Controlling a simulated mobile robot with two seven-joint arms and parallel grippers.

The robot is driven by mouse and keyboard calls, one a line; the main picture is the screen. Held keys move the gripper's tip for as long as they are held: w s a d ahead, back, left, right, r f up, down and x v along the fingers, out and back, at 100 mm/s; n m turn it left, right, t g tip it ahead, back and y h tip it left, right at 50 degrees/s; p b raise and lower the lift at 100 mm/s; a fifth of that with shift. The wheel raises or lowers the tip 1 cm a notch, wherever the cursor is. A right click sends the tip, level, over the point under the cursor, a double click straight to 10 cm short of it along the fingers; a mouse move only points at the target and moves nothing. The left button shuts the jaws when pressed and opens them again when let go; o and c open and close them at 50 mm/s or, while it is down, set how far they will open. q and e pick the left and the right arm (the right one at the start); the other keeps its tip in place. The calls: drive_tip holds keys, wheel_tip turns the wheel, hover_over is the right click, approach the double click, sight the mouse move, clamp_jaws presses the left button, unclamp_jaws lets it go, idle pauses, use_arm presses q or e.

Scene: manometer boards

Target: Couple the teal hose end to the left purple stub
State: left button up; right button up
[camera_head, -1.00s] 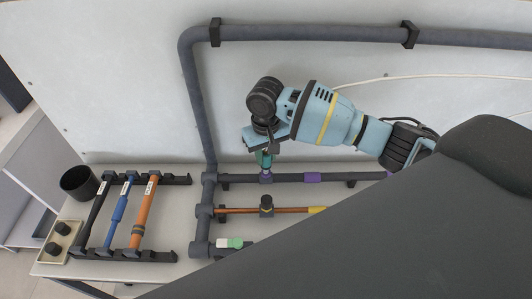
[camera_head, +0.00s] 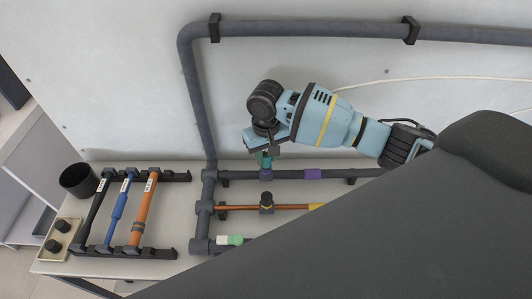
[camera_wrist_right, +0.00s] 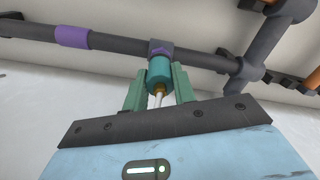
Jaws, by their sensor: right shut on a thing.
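The teal hose end (camera_head: 265,161) is in my right gripper (camera_head: 265,155), whose fingers are shut around it. It also shows in the right wrist view as a teal cylinder (camera_wrist_right: 160,73) between the fingers (camera_wrist_right: 160,92), with a pale hose behind it. The left purple stub (camera_wrist_right: 160,48) sits on the grey pipe, directly at the mouth of the hose end, in line with it. The two appear to touch; the stub is mostly covered, and I cannot tell how deep it sits. My left gripper is out of view.
A purple band (camera_head: 312,174) marks the same pipe to the right. Below runs a copper pipe with a dark stub (camera_head: 266,199), then a white-and-green fitting (camera_head: 232,240). A rack (camera_head: 123,253) holding tubes, a black cup (camera_head: 79,180) and a beige tray (camera_head: 49,247) stand left.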

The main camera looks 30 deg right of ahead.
sight(266, 154)
drive_tip(key=shift+f, duration=0.35)
drive_tip(key=shift+f, duration=0.25)
idle(0.4)
drive_tip(key=o, duration=1.1)
wheel_tip(266, 154, up, 6)
drive_tip(key=shift+r+p, duration=0.15)
drive_tip(key=shift+p, duration=0.15)
drive_tip(key=shift+r, duration=0.75)
